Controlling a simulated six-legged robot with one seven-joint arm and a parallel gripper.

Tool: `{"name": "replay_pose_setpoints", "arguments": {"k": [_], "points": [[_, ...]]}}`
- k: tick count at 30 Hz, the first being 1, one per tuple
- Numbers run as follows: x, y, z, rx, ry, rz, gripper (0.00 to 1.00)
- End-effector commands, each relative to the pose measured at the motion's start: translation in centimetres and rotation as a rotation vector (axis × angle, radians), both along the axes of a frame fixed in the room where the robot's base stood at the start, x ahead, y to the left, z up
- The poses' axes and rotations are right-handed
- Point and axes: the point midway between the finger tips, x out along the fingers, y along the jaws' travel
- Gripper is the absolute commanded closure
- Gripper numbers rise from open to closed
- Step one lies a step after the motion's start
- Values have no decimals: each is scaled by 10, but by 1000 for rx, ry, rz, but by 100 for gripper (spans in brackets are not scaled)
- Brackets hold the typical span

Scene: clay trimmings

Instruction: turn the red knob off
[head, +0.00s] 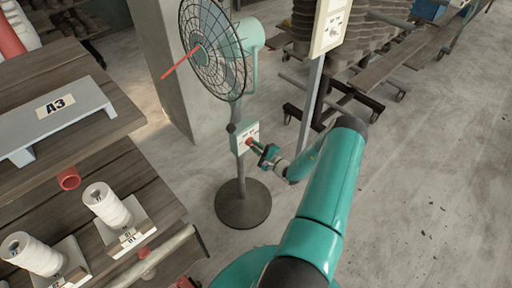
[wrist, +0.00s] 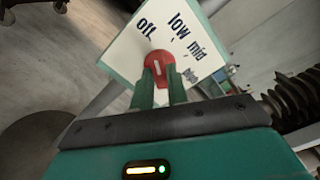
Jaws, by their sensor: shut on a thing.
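The red knob (head: 249,142) sits on a pale control box (head: 240,133) on the stand of a teal fan (head: 212,45). In the wrist view the red knob (wrist: 159,65) has a short white mark, and the plate (wrist: 200,62) around it reads off, low, mid and a partly blurred last word. The mark stands nearly upright in the picture, between off and low; its exact setting is hard to tell. My gripper (wrist: 160,84) is shut on the knob, one finger on each side. In the head view my gripper (head: 257,147) reaches the box from the right.
A second pale box (head: 331,26) on a grey post (head: 311,95) stands close behind my arm. Wooden shelves (head: 80,165) at left hold white spools (head: 106,205) and a grey A3 stand (head: 55,117). Open concrete floor (head: 430,190) lies to the right.

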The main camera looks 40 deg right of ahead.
Motion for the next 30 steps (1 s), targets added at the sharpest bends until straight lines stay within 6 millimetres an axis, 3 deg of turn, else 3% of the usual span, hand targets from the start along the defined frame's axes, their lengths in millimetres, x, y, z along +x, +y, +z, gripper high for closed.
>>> {"name": "replay_pose_setpoints", "arguments": {"k": [9, 24, 25, 27, 30], "points": [[0, 0, 0, -120, -3, 0, 100], [0, 0, 0, -140, -4, 0, 100], [0, 0, 0, -140, -4, 0, 81], [0, 0, 0, -139, -4, 0, 67], [0, 0, 0, -139, -4, 0, 63]]}}
